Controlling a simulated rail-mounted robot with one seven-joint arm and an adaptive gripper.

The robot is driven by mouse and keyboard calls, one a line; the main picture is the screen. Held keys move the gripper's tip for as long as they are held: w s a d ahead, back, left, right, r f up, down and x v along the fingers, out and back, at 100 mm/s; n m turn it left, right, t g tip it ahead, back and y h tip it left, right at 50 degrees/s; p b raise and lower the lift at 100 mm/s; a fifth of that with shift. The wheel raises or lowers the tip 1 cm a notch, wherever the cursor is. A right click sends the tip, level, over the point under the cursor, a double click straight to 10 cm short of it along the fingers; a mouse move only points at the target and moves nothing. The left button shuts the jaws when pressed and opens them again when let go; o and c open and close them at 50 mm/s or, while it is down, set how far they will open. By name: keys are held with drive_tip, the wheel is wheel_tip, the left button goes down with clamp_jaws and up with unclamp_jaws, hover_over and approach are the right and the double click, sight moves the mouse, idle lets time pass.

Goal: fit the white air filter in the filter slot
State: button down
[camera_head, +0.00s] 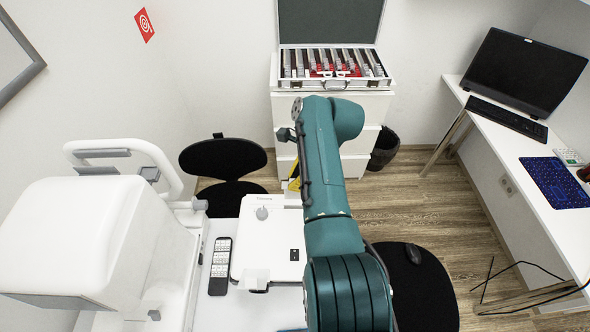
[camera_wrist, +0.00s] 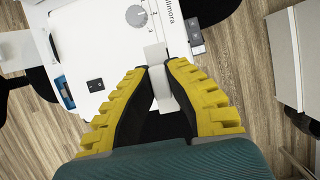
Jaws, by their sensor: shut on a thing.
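My gripper (camera_wrist: 156,66) has yellow fingers with black pads, shut on a small white piece, likely the white air filter (camera_wrist: 155,52). The piece sticks out past the fingertips and shows between the pads, over the edge of a white device. In the head view my gripper (camera_head: 293,182) is mostly hidden behind my arm, and I cannot make out the filter there. The white device (camera_head: 268,235) has a dial and a small black square; it also shows in the wrist view (camera_wrist: 110,50). A blue-lined opening (camera_wrist: 66,93) in its side may be the filter slot; I cannot be sure.
A black remote (camera_head: 219,262) lies left of the device. A bulky white instrument (camera_head: 75,235) stands at the left. Black stools (camera_head: 222,158) (camera_head: 420,290) stand close by. Behind are a lens case (camera_head: 332,65) on a white cabinet and a bin (camera_head: 384,148). A desk is at the right.

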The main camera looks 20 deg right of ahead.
sight(299, 198)
drive_tip(key=shift+f+b, duration=2.15)
drive_tip(key=shift+f, duration=0.05)
drive_tip(key=shift+p, duration=0.6)
drive_tip(key=shift+f+b, duration=2.85)
drive_tip(key=shift+f, duration=0.7)
drive_tip(key=c, duration=1.2)
unclamp_jaws()
drive_tip(key=shift+o, duration=0.2)
drive_tip(key=shift+r, duration=0.1)
drive_tip(key=v, duration=1.1)
drive_tip(key=shift+r, duration=0.4)
